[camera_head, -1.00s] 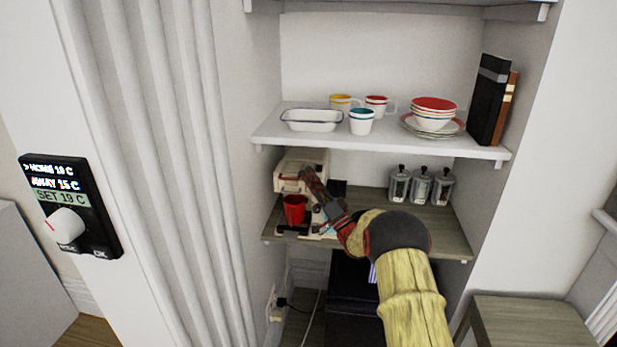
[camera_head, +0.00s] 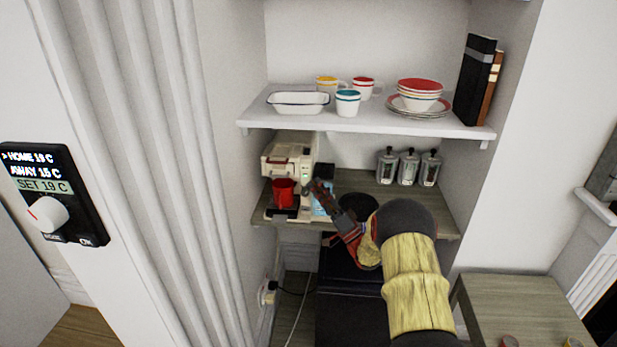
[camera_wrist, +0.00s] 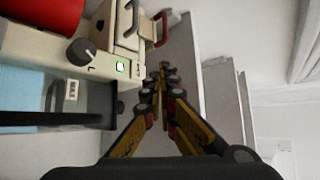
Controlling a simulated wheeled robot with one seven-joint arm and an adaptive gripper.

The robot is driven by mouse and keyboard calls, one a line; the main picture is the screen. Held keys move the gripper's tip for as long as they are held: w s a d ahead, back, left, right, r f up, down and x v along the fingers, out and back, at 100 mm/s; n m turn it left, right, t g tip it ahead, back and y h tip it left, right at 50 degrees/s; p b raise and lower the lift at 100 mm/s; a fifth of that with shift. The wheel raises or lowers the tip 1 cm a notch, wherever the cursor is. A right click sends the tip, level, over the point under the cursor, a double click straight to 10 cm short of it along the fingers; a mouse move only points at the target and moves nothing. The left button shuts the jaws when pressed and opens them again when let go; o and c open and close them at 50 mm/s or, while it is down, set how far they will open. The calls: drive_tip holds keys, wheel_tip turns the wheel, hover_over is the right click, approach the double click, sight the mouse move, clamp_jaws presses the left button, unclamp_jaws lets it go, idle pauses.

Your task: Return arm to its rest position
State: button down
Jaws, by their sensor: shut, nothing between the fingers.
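My arm reaches in from the lower right of the head view. My gripper (camera_head: 318,187) is in front of the lower shelf, close to the right front of a cream coffee machine (camera_head: 289,152). In the wrist view my gripper (camera_wrist: 164,70) has its fingers together with nothing between them. The coffee machine also shows there (camera_wrist: 60,48), to the left of the fingers, with a dark knob and a small green light. I see a gap between fingers and machine in that view. A red cup (camera_head: 284,191) stands at the machine's front; part of it shows in the wrist view (camera_wrist: 40,12).
Several canisters (camera_head: 408,168) stand at the lower shelf's (camera_head: 437,211) back right. The upper shelf (camera_head: 262,119) holds mugs, a white dish (camera_head: 298,103), stacked bowls (camera_head: 419,92) and books (camera_head: 474,80). A thermostat (camera_head: 52,195) is at left, a wooden table (camera_head: 520,300) at lower right.

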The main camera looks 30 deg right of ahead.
drive_tip(key=w+a+r+g+h, duration=0.3)
drive_tip(key=w+r+h, duration=0.2)
drive_tip(key=r, duration=0.3)
drive_tip(key=s+a+r+n+g+h+p, duration=0.1)
drive_tip(key=s+a+r+g+h, duration=0.3)
drive_tip(key=s+a+r+h, duration=0.15)
drive_tip(key=s+a+f+n+g+y, duration=0.1)
drive_tip(key=s+a, duration=0.4)
drive_tip(key=s, duration=0.9)
drive_tip(key=s+a+f+n+g, duration=0.3)
drive_tip(key=s+g, duration=0.3)
drive_tip(key=s, duration=0.8)
drive_tip(key=s+a+f+n+g+y+p, duration=0.1)
drive_tip(key=s+a+f+g, duration=0.3)
drive_tip(key=s, duration=1)
drive_tip(key=a+n, duration=0.1)
drive_tip(key=a, duration=0.1)
drive_tip(key=shift+a+f+y, duration=0.2)
drive_tip(key=shift+a+y, duration=0.1)
drive_tip(key=shift+y, duration=0.05)
